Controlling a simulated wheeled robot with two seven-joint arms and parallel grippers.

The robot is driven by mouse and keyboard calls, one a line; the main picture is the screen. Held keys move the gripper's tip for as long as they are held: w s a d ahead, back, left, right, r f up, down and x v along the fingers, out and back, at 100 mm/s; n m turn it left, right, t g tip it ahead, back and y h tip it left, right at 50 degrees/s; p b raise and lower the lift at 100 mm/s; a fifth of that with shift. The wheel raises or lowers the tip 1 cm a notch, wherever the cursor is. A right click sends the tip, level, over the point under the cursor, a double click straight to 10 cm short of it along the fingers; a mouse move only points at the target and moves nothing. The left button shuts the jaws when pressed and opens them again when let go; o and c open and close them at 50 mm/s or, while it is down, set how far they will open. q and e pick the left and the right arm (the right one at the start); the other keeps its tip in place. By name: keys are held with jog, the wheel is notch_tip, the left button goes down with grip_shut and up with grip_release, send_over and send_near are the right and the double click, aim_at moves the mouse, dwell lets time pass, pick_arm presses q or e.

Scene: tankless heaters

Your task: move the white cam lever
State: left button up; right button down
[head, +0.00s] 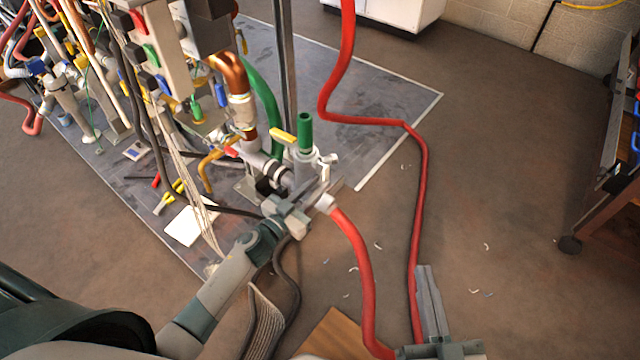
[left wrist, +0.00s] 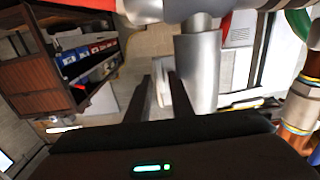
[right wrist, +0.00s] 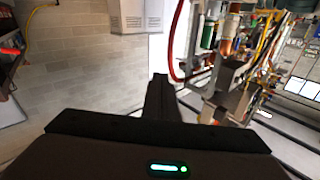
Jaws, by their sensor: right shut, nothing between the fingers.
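The white cam lever (head: 327,164) stands at the side of a grey metal coupling (head: 303,172), under a green upright grip, in the head view. My left gripper (head: 322,186) is right by the coupling, just below the lever. In the left wrist view my left fingers (left wrist: 162,98) are apart, with a whitish piece (left wrist: 163,84), seemingly the lever, between them beside a silver cylinder (left wrist: 198,65). I cannot tell whether they touch it. My right gripper (head: 429,290) is shut and empty, low over the floor, away from the lever; its joined fingers (right wrist: 160,95) show in the right wrist view.
A red hose (head: 362,270) runs from the coupling towards me, and another (head: 421,190) crosses the floor near my right gripper. Dense pipes and valves (head: 190,90) fill the left. A cart (head: 605,190) stands at the right. Open floor lies between.

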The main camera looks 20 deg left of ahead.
pick_arm(q)
jog(key=shift+x, duration=0.8)
pick_arm(e)
jog(key=shift+s+r, duration=0.1)
jog(key=shift+r, duration=0.35)
pick_arm(q)
grip_shut()
jog(key=shift+d, duration=0.1)
